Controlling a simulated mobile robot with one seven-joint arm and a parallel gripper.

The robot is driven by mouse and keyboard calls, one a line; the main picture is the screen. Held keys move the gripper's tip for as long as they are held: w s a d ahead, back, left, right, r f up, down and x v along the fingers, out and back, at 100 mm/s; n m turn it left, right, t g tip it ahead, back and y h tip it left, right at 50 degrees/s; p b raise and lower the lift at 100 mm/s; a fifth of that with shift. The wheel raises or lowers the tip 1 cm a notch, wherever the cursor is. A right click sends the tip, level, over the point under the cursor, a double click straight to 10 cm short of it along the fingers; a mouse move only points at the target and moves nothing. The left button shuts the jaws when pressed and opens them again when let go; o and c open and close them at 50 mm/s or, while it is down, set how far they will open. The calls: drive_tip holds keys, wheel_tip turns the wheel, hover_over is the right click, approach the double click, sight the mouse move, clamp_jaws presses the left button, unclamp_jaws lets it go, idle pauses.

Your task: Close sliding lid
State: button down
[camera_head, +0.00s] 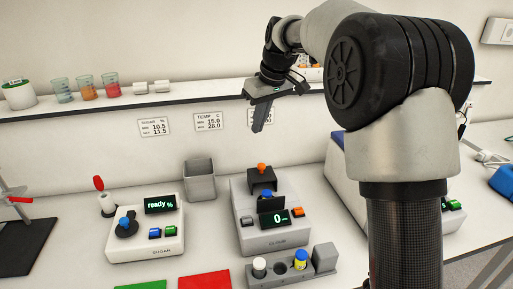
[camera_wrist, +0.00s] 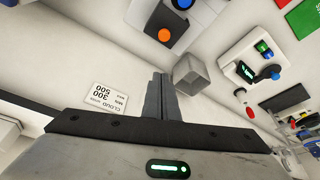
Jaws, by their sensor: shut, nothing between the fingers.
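The black sliding lid (camera_head: 262,182) with an orange knob (camera_head: 261,167) sits at the back of the grey machine (camera_head: 275,238), whose display reads "0". A blue-topped item (camera_head: 265,194) shows uncovered in front of the lid, partly hidden by a dark upright panel (camera_head: 271,204). My gripper (camera_head: 260,128) is shut and empty, pointing down above and behind the machine near the wall. In the wrist view, the shut fingers (camera_wrist: 161,76) are apart from the orange knob (camera_wrist: 165,35) and the black lid (camera_wrist: 151,17).
A grey open bin (camera_head: 200,182) stands left of the machine, with the "SUGAR" device (camera_head: 145,232) farther left. A rack (camera_head: 287,268) with capped vials stands in front. A wall shelf (camera_head: 100,105) with beakers runs behind. A pale machine (camera_head: 349,192) stands to the right.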

sight(259, 182)
drive_tip(key=f, duration=0.7)
drive_tip(key=f+b, duration=0.1)
drive_tip(key=f, duration=0.2)
drive_tip(key=shift+w+a+f, duration=0.2)
drive_tip(key=shift+w, duration=0.15)
drive_tip(key=shift+s+d+f, duration=0.1)
drive_tip(key=shift+s+d, duration=0.1)
drive_tip(key=shift+s, duration=0.1)
drive_tip(key=s+b, duration=0.1)
drive_tip(key=s, duration=0.2)
drive_tip(key=s+d+b, duration=0.1)
drive_tip(key=s+b, duration=0.1)
drive_tip(key=s, duration=0.2)
drive_tip(key=shift+s+d+f, duration=0.1)
drive_tip(key=shift+d, duration=0.1)
